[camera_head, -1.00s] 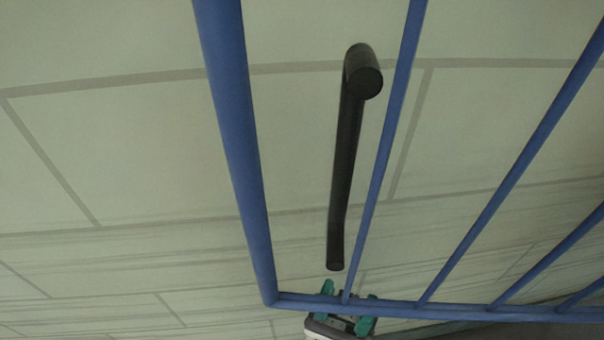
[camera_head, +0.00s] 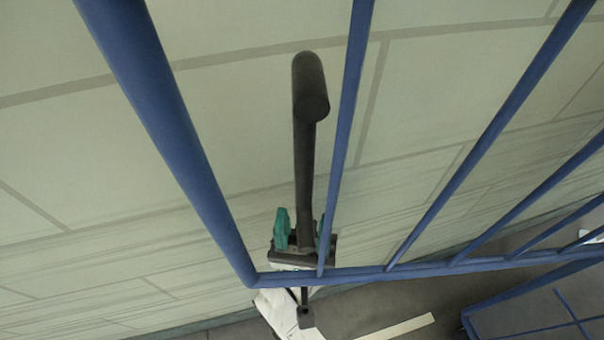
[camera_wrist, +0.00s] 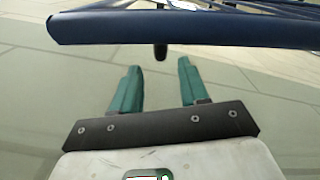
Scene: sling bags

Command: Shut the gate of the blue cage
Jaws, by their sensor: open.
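The gate of the blue cage (camera_head: 165,115) fills the head view, with a thick post at left, thinner bars and a bottom rail. A black bar-shaped handle (camera_head: 306,165) runs upright beside one bar. My gripper (camera_head: 302,214) is at the handle's lower end in the head view, its green fingers apart on either side of it; a blue bar partly covers the right finger. In the wrist view my open gripper (camera_wrist: 158,67) has nothing between its fingers. The handle's dark end (camera_wrist: 160,51) shows just beyond the fingertips, below a blue rail (camera_wrist: 180,29).
A pale tiled wall (camera_head: 230,80) lies behind the bars. Dark floor (camera_head: 380,310) shows at the bottom, with a light strip (camera_head: 398,327) on it. Another blue barred structure (camera_head: 530,300) stands at the lower right.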

